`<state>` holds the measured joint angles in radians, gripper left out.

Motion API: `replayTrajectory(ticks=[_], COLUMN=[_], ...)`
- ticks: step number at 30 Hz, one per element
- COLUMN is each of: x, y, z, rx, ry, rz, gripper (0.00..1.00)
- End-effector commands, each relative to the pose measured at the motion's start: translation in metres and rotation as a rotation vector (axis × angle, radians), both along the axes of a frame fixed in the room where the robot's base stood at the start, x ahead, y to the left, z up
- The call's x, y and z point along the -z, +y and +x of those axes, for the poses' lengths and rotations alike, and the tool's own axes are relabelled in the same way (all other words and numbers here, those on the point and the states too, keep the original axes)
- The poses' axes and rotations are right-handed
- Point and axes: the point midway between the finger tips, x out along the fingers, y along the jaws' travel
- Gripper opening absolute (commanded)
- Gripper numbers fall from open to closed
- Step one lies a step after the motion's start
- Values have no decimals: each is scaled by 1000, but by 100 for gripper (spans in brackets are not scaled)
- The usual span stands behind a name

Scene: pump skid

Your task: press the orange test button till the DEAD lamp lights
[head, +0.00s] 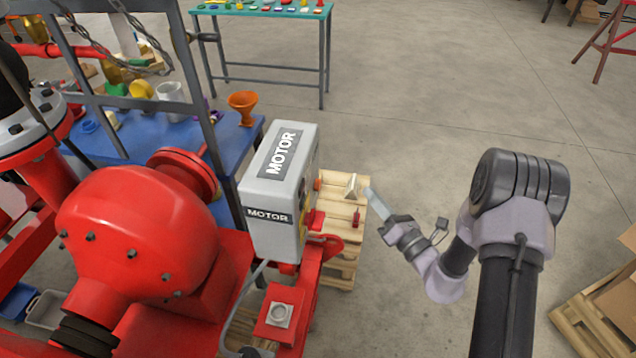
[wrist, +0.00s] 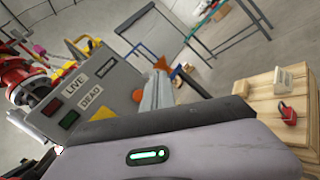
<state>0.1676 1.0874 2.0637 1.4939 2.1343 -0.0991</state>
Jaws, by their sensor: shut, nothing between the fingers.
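The grey motor box (head: 278,190) stands behind the red pump housing, its control face turned right. In the wrist view this face (wrist: 105,95) shows LIVE and DEAD labels. The lamp in line with LIVE (wrist: 51,106) is dull orange-red; the lamp in line with DEAD (wrist: 69,120) is dark green and looks unlit. The orange test button (wrist: 137,95) sits on the face near the fingers; in the head view it juts from the box's right side (head: 317,184). My gripper (head: 371,194) is shut and empty, right of the box and apart from it. Its fingers (wrist: 157,90) also show in the wrist view.
A wooden pallet (head: 345,262) lies beside the box, with a red padlock (wrist: 287,114) and a pale bracket (head: 351,186) on it. An orange funnel (head: 243,106) stands on the blue table behind.

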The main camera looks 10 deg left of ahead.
Motion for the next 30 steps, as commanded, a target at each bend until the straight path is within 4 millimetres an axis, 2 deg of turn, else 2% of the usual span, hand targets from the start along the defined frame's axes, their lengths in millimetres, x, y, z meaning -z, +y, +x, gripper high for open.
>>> replayTrajectory(ticks=[8, 21, 30], x=[-1, -1, -1], y=[7, 69, 89], z=[0, 1, 2], rx=[-5, -8, -6], ry=[0, 0, -2], rz=[-1, -1, -1], gripper=[0, 0, 0])
